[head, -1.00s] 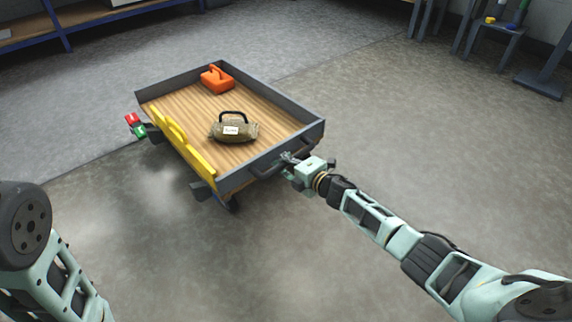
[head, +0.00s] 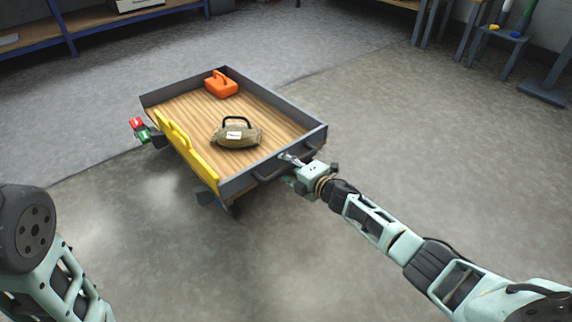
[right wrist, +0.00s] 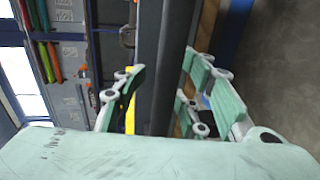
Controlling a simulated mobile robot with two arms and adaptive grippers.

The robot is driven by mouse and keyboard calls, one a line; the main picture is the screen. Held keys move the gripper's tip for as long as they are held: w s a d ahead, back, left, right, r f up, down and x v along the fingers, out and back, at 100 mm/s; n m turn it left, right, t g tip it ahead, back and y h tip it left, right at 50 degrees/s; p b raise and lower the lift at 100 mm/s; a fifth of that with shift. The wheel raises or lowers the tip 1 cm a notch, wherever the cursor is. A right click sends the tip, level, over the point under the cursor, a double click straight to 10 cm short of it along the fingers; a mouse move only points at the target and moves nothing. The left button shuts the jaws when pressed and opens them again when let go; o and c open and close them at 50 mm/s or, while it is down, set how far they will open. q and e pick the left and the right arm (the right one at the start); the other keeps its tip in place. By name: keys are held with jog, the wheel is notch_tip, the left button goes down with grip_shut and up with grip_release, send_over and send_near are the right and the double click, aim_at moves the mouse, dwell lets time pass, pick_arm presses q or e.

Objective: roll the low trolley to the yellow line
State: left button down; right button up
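The low trolley (head: 268,166) has grey side walls and a wooden deck. It stands on the concrete floor, a dark handle (head: 270,174) on its near end. My right gripper (head: 288,168) is at that handle, fingers apart. In the right wrist view the fingers (right wrist: 165,85) stand on both sides of a dark grey band, which looks like the trolley's end; contact is unclear. On the deck are an orange case (head: 221,86) and a sandbag (head: 237,136) with a black handle. No yellow line shows on the floor. My left gripper is out of view.
A yellow panel (head: 188,148) runs along the trolley's left side, with red and green blocks (head: 140,129) beyond it. A blue-legged shelf (head: 62,28) stands at the back left and a grey stool (head: 500,40) at the back right.

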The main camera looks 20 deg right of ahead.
jog(key=shift+s+f, duration=0.1)
jog(key=shift+s+d, duration=0.15)
jog(key=shift+s, duration=0.1)
jog(key=v, duration=1.1)
